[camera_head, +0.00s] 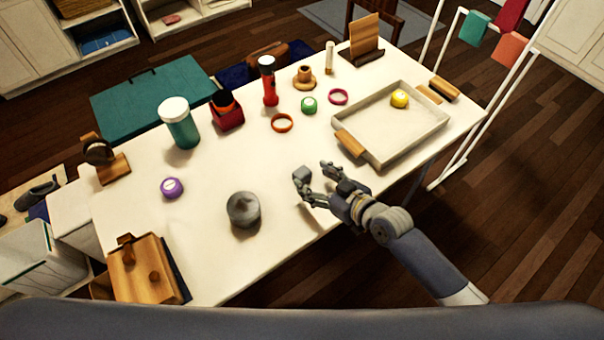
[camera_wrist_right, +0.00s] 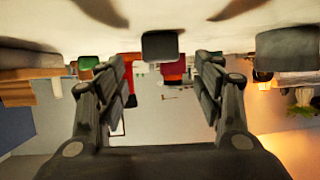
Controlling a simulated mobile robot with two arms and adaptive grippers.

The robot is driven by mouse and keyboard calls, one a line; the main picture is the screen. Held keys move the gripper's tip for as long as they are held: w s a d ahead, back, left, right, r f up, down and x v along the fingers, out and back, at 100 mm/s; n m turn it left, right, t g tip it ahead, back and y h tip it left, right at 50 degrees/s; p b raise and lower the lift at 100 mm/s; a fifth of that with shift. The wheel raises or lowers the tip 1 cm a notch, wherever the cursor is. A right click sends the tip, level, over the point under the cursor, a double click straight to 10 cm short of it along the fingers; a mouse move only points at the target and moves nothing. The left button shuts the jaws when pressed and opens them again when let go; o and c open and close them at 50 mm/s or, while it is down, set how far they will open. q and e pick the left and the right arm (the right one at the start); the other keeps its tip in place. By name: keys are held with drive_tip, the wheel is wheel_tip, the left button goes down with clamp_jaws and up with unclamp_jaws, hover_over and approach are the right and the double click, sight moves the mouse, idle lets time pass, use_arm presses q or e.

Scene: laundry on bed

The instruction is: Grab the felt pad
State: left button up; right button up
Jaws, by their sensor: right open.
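A small dark grey block, which looks like the felt pad (camera_head: 302,173), lies on the white table just beyond my right gripper. In the right wrist view, which appears upside down, the felt pad (camera_wrist_right: 160,45) is ahead, centred between the two fingers. My right gripper (camera_head: 316,181) is open and low over the table's near side. Its fingers point toward the pad, with nothing held between them. I cannot tell from the head view whether a fingertip touches the pad. The open right gripper (camera_wrist_right: 163,88) also shows in the wrist view. My left gripper is not in view.
A round grey container (camera_head: 243,209) stands left of the right gripper. A shallow tray (camera_head: 425,133) holding a yellow item (camera_head: 399,98) lies to the right. A purple item (camera_head: 172,188) and a teal jar (camera_head: 179,123) stand farther left. The table between is mostly clear.

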sight(302, 172)
drive_tip(key=x, duration=0.3)
drive_tip(key=shift+w+a+f, duration=0.15)
drive_tip(key=shift+w+a, duration=0.05)
drive_tip(key=shift+a, duration=0.1)
drive_tip(key=shift+w+a+f, duration=0.2)
drive_tip(key=c, duration=0.9)
drive_tip(key=shift+r, duration=0.1)
